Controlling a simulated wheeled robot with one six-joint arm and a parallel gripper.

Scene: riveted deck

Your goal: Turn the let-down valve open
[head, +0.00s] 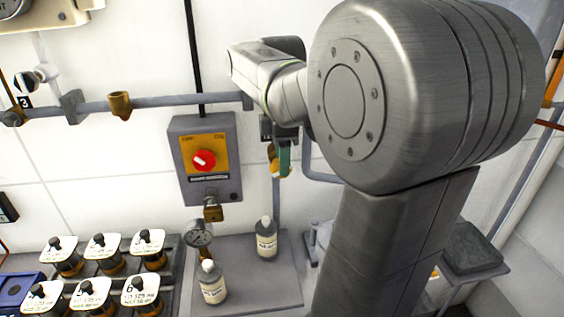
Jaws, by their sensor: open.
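My gripper (279,142) is open and points down in the middle of the head view, partly hidden behind my arm. Just below it is a small brass-yellow fitting (285,168) on a vertical grey pipe, with a green part beside it. I cannot tell whether the fitting is the let-down valve, or whether the gripper touches it. No readable label marks the let-down valve. A red knob (204,161) sits on a yellow plate on a grey wall box (184,135), left of the gripper and apart from it.
A horizontal pipe (180,102) crosses the white wall. A brass padlock (212,212) hangs under the box, above a round gauge (199,234). Two labelled bottles (266,240) (212,282) stand on a grey shelf (255,294). Several capped, tagged jars (102,248) stand at lower left.

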